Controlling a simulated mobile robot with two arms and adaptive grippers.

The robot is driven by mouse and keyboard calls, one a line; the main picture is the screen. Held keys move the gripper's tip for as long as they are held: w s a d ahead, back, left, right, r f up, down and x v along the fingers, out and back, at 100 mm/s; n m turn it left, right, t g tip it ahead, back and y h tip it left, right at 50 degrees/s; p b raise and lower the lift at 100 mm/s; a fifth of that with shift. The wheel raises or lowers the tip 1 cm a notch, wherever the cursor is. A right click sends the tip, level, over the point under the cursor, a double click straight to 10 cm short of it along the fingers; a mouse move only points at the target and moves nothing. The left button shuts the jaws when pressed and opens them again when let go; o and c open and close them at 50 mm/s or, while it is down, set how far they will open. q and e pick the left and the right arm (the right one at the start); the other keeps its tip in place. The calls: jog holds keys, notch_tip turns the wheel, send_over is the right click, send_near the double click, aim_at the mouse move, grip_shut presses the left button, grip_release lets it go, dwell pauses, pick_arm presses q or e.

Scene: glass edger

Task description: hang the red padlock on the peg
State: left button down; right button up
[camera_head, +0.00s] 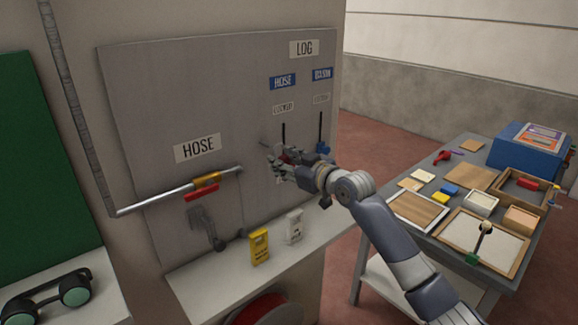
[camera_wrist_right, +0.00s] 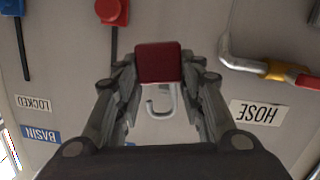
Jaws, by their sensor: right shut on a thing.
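My right gripper (camera_head: 284,165) is close to the grey board (camera_head: 130,90), below the small LOCKED labels. In the right wrist view, my right gripper (camera_wrist_right: 158,75) is shut on the red padlock (camera_wrist_right: 158,62), fingers on both sides of its body. Its silver shackle (camera_wrist_right: 164,103) sticks out as a hook shape, and its far end looks free. In the head view, the fingers largely hide the padlock. I cannot clearly make out the peg in either view. My left gripper is out of view.
A pipe with a yellow valve (camera_head: 206,180) and red handle runs under the HOSE label (camera_head: 198,147). A yellow tag (camera_head: 259,247) and white tag (camera_head: 293,227) stand on the shelf below. A cluttered table stands right.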

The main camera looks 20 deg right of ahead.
aim_at(265, 154)
jog(key=shift+b+x, duration=0.35)
jog(key=shift+x, duration=0.55)
jog(key=shift+b+x, duration=0.95)
jog(key=shift+x, duration=1.2)
jog(key=shift+a, duration=0.1)
jog(key=o, duration=1.2)
jog(key=shift+f, duration=0.1)
